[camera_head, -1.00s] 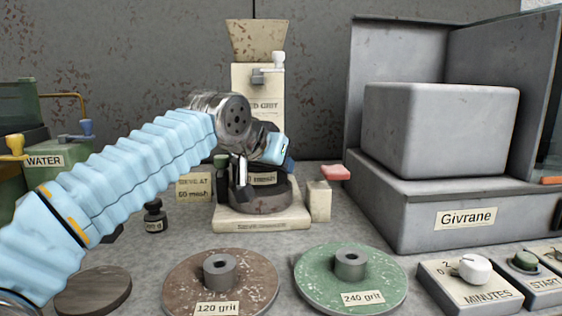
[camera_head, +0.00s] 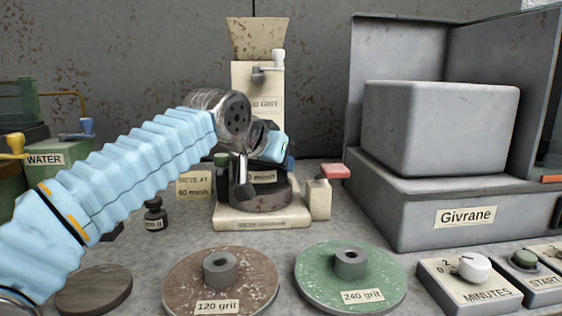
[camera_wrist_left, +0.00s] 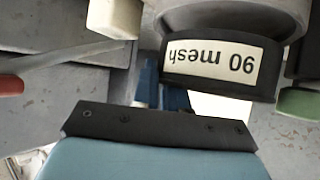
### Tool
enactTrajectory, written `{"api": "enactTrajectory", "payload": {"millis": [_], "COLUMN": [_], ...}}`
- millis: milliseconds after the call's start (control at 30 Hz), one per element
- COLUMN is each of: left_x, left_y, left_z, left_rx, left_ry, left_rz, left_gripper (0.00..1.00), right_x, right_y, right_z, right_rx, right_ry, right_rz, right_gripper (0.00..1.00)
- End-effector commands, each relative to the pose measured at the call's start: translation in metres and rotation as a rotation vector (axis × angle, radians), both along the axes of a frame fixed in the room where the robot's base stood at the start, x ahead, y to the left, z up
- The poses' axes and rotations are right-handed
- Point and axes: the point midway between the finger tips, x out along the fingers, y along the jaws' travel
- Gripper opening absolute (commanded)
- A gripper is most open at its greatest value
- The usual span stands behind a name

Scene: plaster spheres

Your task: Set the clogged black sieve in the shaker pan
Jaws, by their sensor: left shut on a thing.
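The black sieve (camera_head: 262,177), labelled "90 mesh", sits upright on a round rust-stained part, seemingly the shaker pan (camera_head: 263,203), on a cream base. In the left wrist view the black sieve (camera_wrist_left: 206,84) shows its label upside down, with the grey rim (camera_wrist_left: 235,18) against it. My left gripper (camera_head: 265,182) reaches down over it from the left and is shut on the sieve; a dark fingertip covers the left part of its label. Whether the sieve rests fully on the pan, and the clogging, cannot be seen. My right gripper is not in view.
A cream block (camera_head: 319,200) with a red lever (camera_head: 334,171) stands close right of the base. A grit hopper (camera_head: 256,40) rises behind. A black bottle (camera_head: 155,216) is at left. The 120 grit (camera_head: 186,280) and 240 grit (camera_head: 350,290) discs lie in front.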

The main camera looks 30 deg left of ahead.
Motion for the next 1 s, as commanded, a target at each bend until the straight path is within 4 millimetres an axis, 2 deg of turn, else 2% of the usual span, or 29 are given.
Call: {"api": "enactTrajectory", "payload": {"millis": [567,1000], "left_x": [0.0,0.0], "left_y": [0.0,0.0], "left_z": [0.0,-0.009], "left_rx": [0.0,0.0], "left_ry": [-0.001,-0.001], "left_rz": [0.0,0.0], "left_gripper": [0.0,0.0], "right_x": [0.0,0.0], "right_y": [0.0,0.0], "right_z": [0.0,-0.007], "right_rx": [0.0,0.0], "right_ry": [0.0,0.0], "right_rz": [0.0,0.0], "right_gripper": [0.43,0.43]}}
